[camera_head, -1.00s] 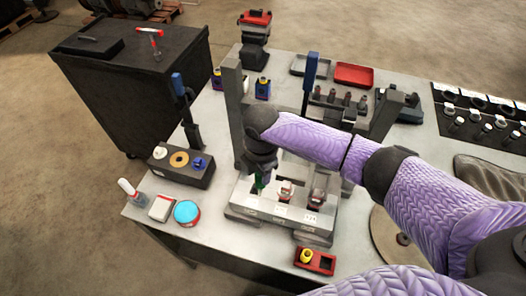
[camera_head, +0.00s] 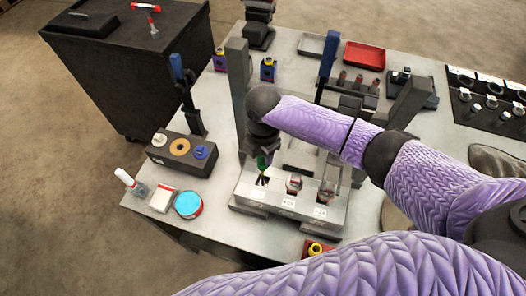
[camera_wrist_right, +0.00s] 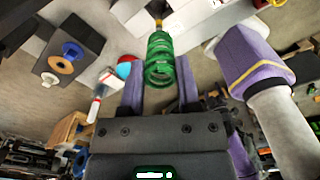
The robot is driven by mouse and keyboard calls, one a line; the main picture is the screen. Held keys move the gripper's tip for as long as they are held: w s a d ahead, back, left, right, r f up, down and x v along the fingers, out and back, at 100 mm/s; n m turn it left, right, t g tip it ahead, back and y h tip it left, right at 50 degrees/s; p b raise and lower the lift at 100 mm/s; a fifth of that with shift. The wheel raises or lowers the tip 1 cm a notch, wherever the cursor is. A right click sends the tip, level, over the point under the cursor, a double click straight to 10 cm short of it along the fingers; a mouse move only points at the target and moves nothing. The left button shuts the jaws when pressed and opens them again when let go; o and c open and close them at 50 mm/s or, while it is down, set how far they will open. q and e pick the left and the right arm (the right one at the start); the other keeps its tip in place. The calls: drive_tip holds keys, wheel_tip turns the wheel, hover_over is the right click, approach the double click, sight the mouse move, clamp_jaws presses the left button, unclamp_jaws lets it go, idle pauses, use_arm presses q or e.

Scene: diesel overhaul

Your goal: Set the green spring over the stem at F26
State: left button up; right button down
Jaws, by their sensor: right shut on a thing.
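The green spring (camera_head: 262,163) is between the fingers of my right gripper (camera_head: 263,156), above the leftmost station of the grey fixture (camera_head: 265,206). In the right wrist view the green spring (camera_wrist_right: 159,62) sits between the two purple fingers of my right gripper (camera_wrist_right: 160,85), which is shut on it. A small brass-coloured tip (camera_wrist_right: 158,22) shows just beyond the spring's far end. I cannot tell if the spring is around it. The fixture's station labels are too small to read, so I cannot pick out F26. My left gripper is not in view.
Two more stations, the middle (camera_head: 294,184) and the right one, stand close beside the spring. Grey uprights (camera_head: 238,95) rise behind the fixture. A dark block with washers (camera_head: 182,158), a blue-topped tin (camera_head: 188,204) and a red tray (camera_head: 364,56) are nearby.

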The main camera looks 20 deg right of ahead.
drive_tip(key=shift+w, duration=0.1)
drive_tip(key=shift+p, duration=0.75)
idle(0.3)
drive_tip(key=shift+f, duration=0.2)
idle(0.4)
drive_tip(key=shift+f+b, duration=0.35)
drive_tip(key=shift+f, duration=0.05)
drive_tip(key=shift+f, duration=0.15)
drive_tip(key=shift+f+b, duration=0.4)
drive_tip(key=shift+f, duration=0.1)
drive_tip(key=shift+f, duration=0.2)
idle(0.3)
drive_tip(key=shift+f+b, duration=0.35)
drive_tip(key=shift+f, duration=0.05)
